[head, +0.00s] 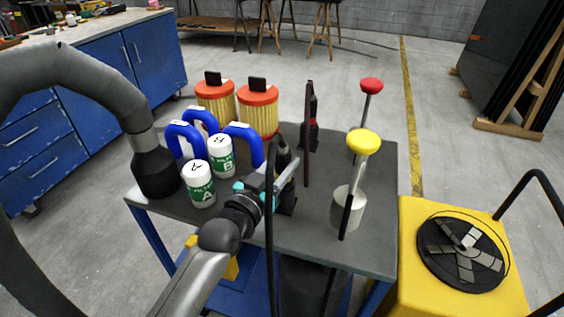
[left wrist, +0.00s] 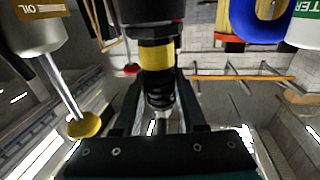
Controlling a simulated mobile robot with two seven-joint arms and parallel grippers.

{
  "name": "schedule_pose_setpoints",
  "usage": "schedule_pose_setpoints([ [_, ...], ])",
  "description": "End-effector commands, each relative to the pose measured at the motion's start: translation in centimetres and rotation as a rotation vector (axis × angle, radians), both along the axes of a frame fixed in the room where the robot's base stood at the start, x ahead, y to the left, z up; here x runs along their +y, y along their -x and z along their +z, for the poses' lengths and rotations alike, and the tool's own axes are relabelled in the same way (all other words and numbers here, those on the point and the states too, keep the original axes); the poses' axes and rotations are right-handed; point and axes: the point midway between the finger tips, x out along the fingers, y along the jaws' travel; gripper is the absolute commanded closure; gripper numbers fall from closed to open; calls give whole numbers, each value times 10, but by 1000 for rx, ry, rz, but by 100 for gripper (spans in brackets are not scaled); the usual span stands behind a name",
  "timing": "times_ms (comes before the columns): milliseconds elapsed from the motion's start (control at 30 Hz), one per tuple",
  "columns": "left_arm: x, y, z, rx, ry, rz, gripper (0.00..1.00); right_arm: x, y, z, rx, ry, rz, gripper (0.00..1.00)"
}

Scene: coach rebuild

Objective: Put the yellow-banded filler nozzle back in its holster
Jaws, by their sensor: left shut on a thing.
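The yellow-banded filler nozzle (left wrist: 155,62) is a dark, ribbed piece with a yellow band, between the fingers of my left gripper (left wrist: 162,88) in the left wrist view. In the head view my left gripper (head: 278,180) is shut on it above the grey cart top, and the dark nozzle (head: 284,158) is partly hidden by the gripper. A black block (head: 288,203), perhaps the holster, stands just below the gripper. I cannot tell whether the nozzle is in it or above it. My right gripper is not in view.
The cart top (head: 210,222) also carries white bottles (head: 201,185), blue-handled items (head: 243,140), orange-capped filters (head: 258,108), a dark red-banded nozzle (head: 312,112) and a grey oil can (head: 347,208) with a yellow knob (head: 363,142). A thick grey hose (head: 75,75) arches at left.

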Motion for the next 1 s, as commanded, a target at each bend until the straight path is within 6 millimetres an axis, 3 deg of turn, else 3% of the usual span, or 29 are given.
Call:
schedule_pose_setpoints([
  [533, 0, 0, -8, 1, -2, 0, 100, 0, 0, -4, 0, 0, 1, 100],
  [567, 0, 0, -9, 3, -1, 0, 58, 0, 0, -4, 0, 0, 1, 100],
  [867, 0, 0, -8, 0, -1, 0, 25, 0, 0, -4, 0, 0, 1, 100],
  [1000, 0, 0, -7, 0, 0, 0, 25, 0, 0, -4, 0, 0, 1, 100],
])
